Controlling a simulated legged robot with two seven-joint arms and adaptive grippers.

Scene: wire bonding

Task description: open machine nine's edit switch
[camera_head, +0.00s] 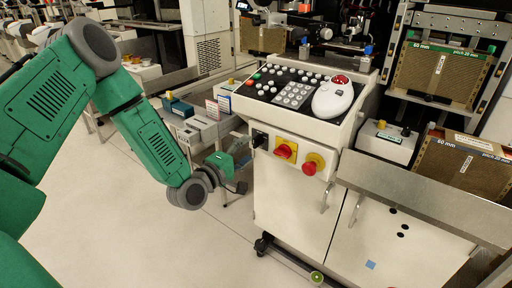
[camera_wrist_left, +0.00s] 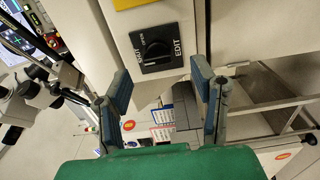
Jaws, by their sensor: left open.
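The edit switch (camera_wrist_left: 158,48) is a black rotary knob on a black plate with white lettering, including EDIT, in the left wrist view. In the head view the switch (camera_head: 260,139) is a small black plate on the upper left of the white machine cabinet's front (camera_head: 285,205). My left gripper (camera_head: 240,168) is in front of the cabinet, just left of and below the switch. In the left wrist view my left gripper (camera_wrist_left: 163,80) has its fingers spread and nothing between them; the switch lies beyond the tips. My right gripper is not in view.
Two red knobs on yellow plates (camera_head: 286,150) sit right of the switch. A sloped button panel (camera_head: 292,90) with a white mouse-like device (camera_head: 333,97) is above. A side bench with boxes (camera_head: 190,122) stands behind my left arm. The floor at left (camera_head: 130,230) is clear.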

